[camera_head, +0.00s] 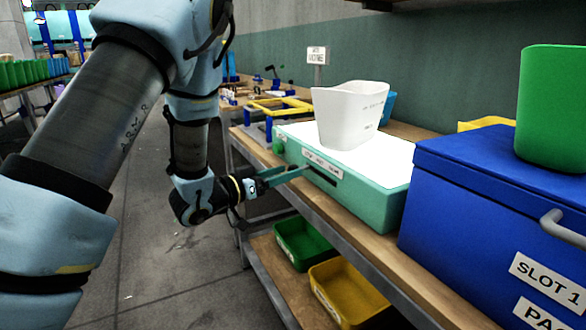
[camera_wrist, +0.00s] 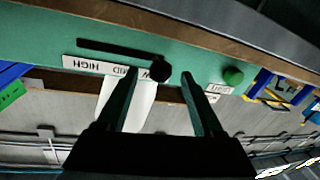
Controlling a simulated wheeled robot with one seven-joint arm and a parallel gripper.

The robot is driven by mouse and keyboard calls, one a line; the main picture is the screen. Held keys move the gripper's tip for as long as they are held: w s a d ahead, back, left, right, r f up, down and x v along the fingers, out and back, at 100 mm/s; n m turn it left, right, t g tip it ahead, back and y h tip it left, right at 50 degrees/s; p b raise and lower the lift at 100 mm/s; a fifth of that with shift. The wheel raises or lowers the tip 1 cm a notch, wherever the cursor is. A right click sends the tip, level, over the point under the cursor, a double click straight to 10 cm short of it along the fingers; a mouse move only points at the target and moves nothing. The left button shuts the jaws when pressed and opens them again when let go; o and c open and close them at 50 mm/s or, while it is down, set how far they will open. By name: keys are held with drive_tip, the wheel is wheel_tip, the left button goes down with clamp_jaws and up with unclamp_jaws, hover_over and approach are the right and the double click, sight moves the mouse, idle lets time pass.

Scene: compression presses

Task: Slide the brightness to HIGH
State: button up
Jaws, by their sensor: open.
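A teal light box (camera_head: 375,203) with a bright white top stands on the bench; its front face fills the upper part of the wrist view. A dark slot (camera_wrist: 105,47) runs along that face, beside a label strip (camera_wrist: 82,64) with HIGH at the left. The black slider knob (camera_wrist: 161,72) is at the slot's right end, by the partly hidden LOW lettering. My gripper (camera_wrist: 160,78) is open at the face, with the knob appearing between its fingertips; contact cannot be told. In the head view, my gripper (camera_head: 299,171) reaches the box front and hides the knob.
A white tub (camera_head: 350,117) stands on the lit top. A green button (camera_wrist: 233,76) is on the face right of the slot. A blue box (camera_head: 480,195) bearing a green bin (camera_head: 552,105) stands at right. Green (camera_head: 303,243) and yellow (camera_head: 345,295) bins are below.

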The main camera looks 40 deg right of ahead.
drive_tip(key=shift+w+d, duration=0.1)
drive_tip(key=shift+d, duration=1.55)
clamp_jaws()
